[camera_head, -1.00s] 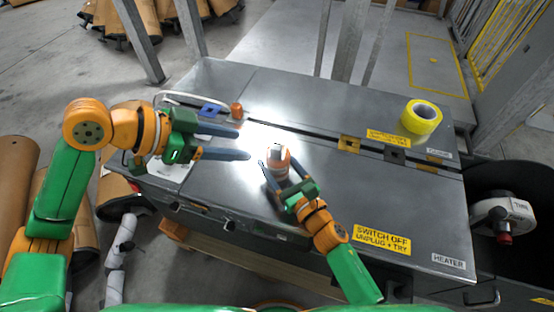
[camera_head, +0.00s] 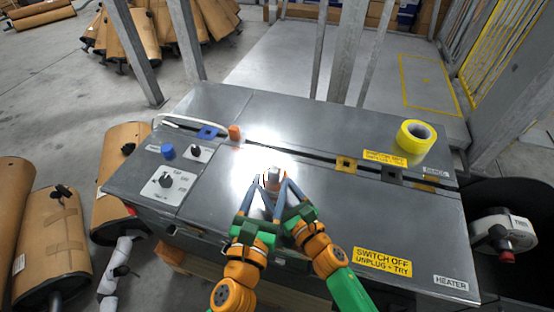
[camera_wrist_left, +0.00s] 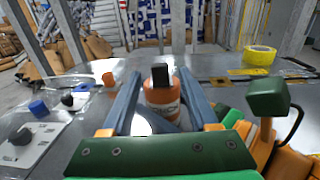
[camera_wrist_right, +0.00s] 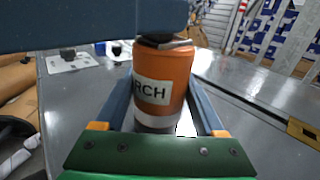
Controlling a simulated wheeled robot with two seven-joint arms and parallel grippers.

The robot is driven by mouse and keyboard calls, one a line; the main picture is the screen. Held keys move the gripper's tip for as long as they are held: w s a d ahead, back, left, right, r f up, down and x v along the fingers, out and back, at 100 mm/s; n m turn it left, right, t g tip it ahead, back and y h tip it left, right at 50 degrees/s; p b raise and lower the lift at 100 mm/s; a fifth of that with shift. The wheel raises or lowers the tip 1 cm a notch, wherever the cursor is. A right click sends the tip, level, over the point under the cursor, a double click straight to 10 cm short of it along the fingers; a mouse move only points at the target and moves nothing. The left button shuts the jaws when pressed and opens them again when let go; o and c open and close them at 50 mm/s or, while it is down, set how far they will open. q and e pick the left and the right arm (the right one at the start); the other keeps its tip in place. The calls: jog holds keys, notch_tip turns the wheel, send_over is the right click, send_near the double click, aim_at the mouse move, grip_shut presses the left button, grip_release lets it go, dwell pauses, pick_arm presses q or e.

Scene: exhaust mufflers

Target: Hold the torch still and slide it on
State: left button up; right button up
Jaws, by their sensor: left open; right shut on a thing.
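The torch (camera_head: 271,180) is an orange canister with a white band and a dark top, upright on the grey bench top. Part of its label, "RCH", shows on the torch in the right wrist view (camera_wrist_right: 160,88). My right gripper (camera_head: 284,190) is shut on its body from the front right. My left gripper (camera_head: 264,186) is open, its fingers on either side of the torch in the left wrist view. A black block (camera_wrist_left: 160,74) shows at the torch's top there. A left finger crosses above the torch in the right wrist view, hiding part of its top.
A control panel with a blue knob (camera_head: 168,152) and dark knobs is at the bench's left. Yellow tape (camera_head: 416,136) sits at the back right.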

aim_at(274, 169)
pick_arm(q)
jog(key=x, duration=0.7)
jog(key=shift+w, duration=0.1)
grip_shut()
dwell(1.1)
